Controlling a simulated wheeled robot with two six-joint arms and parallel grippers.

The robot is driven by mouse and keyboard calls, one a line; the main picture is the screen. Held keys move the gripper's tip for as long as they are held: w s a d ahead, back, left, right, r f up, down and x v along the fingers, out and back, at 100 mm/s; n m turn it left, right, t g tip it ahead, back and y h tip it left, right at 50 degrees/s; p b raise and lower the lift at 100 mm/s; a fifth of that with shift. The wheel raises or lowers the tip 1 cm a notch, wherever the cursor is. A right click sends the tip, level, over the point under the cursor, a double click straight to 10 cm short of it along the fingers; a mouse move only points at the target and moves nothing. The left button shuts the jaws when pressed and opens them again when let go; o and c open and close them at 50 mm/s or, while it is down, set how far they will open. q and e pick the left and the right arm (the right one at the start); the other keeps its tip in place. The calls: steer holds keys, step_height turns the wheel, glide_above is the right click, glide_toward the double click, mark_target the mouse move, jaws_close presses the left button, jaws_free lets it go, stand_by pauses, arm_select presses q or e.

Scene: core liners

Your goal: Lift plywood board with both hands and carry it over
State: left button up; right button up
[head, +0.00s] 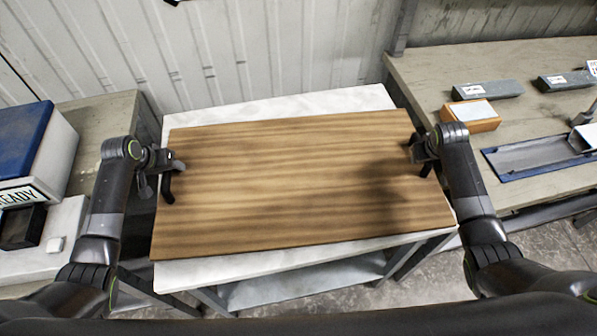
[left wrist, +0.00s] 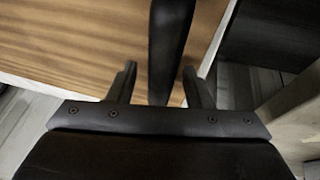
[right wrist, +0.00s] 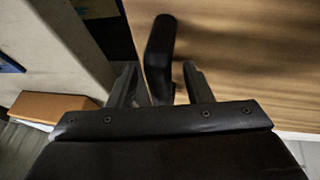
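The brown plywood board (head: 290,185) lies flat over a white-topped table (head: 270,262). I cannot tell whether it is fully resting on it. My left gripper (head: 168,172) is at the board's left edge, and my right gripper (head: 424,152) is at its right edge. In the left wrist view, a dark bar like a handle (left wrist: 170,45) stands between the spread fingers, with small gaps beside it. In the right wrist view, a similar dark handle (right wrist: 158,55) is between the spread fingers. Both grippers look open around the handles; their contact is hard to see.
A workbench (head: 440,75) on the right holds an orange box (head: 470,118), grey blocks (head: 487,90) and a blue-edged tray (head: 530,158). On the left, a bench holds a blue-topped box (head: 22,135). A panelled wall (head: 250,60) stands behind the table.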

arm_select(q)
jaws_close()
arm_select(e)
jaws_close()
stand_by(0.9)
arm_select(q)
steer(key=shift+w+r, duration=0.15)
steer(key=shift+r, duration=0.05)
arm_select(e)
steer(key=shift+w+r, duration=0.15)
steer(key=shift+r, duration=0.05)
arm_select(q)
steer(key=shift+w, duration=0.1)
arm_select(e)
steer(key=shift+w, duration=0.1)
